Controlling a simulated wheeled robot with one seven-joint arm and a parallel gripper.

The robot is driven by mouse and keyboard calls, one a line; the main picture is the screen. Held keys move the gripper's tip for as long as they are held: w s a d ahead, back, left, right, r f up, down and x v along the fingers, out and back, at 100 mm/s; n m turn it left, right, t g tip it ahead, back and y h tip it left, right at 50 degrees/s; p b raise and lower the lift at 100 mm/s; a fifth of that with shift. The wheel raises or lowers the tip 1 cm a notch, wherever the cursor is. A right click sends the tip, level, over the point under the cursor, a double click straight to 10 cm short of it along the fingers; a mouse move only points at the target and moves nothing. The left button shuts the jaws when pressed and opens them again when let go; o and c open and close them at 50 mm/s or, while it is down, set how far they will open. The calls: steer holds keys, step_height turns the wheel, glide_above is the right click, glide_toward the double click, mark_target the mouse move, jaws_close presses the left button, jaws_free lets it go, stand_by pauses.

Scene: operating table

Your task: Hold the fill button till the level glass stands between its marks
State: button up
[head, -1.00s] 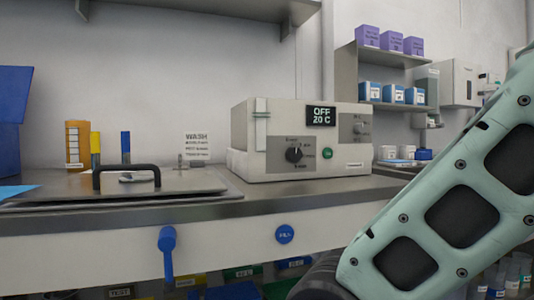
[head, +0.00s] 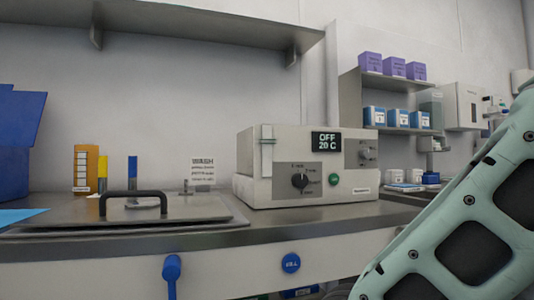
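The blue round fill button (head: 291,263) is on the white front panel below the counter edge. The level glass seems to be the narrow upright strip (head: 267,150) on the left of the beige machine's front; its level and marks are too small to read. The machine (head: 307,166) has a display (head: 327,142) reading OFF 20 C, a dark dial (head: 300,181) and a green button (head: 334,180). My pale green arm crosses the lower right, apart from the button in the picture. My gripper is out of view.
A blue lever (head: 172,272) hangs on the panel left of the button. A lidded basin with a black handle (head: 133,194) is set in the counter at left. Shelves with blue boxes (head: 397,118) and purple boxes (head: 393,67) stand at right.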

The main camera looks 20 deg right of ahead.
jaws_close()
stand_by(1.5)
